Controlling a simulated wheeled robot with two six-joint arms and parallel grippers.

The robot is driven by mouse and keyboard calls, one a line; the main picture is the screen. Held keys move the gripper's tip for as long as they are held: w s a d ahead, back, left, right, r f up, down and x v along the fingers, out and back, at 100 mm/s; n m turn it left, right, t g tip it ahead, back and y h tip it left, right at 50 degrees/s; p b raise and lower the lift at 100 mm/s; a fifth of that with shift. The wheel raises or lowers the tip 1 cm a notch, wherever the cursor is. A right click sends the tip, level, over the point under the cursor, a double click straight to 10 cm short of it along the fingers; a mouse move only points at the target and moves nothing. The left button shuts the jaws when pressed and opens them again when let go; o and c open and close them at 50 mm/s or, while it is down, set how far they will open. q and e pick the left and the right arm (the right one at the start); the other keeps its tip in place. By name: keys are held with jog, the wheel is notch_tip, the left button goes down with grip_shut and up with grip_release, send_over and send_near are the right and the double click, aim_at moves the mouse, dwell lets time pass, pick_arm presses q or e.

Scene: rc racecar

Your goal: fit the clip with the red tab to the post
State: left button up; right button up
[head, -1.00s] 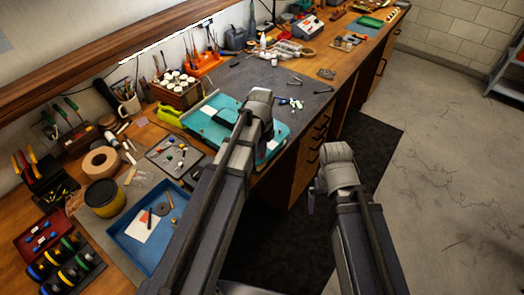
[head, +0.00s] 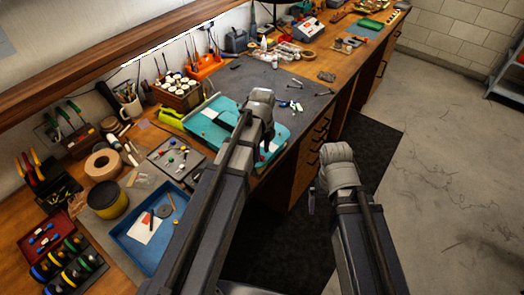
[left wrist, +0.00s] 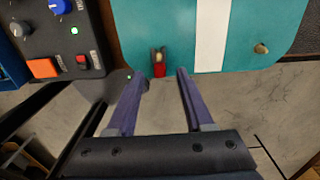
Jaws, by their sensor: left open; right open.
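The teal car body shell (head: 214,108) with a white stripe lies on the bench in the head view. It fills the top of the left wrist view (left wrist: 270,20). There, the clip with the red tab (left wrist: 159,69) is at the shell's near edge, beside a small pale post tip (left wrist: 158,52). I cannot tell whether the clip is around it or only beside it. Another pale post (left wrist: 261,48) stands right of the stripe. My left gripper (left wrist: 160,78) is open, its fingers on either side of the red tab. My right gripper (head: 312,203) is off the bench, its fingers mostly hidden.
A mat with small coloured pieces (head: 163,166) and a blue tray (head: 133,240) lie left of my left arm. A black control box (left wrist: 50,40) with knobs and switches is at the left in the left wrist view. The floor at right (head: 440,180) is clear.

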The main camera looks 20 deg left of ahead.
pick_arm(q)
notch_tip(320, 180, up, 6)
jog(key=p, duration=0.5)
jog(key=shift+r+p, duration=0.25)
jog(key=shift+p, duration=0.1)
jog(key=shift+f, duration=0.1)
jog(key=s+d+f+n+b, duration=0.3)
jog(key=s+d+n, duration=0.3)
jog(key=n, duration=0.3)
jog(key=s+d+f+n+y+b, duration=0.1)
jog(key=s+d+f+n+b, duration=0.3)
jog(key=s+n, duration=0.5)
jog(key=shift+d+f+b, duration=0.25)
jog(key=shift+d+b, duration=0.15)
jog(key=shift+d, duration=0.75)
jog(key=shift+a, duration=0.1)
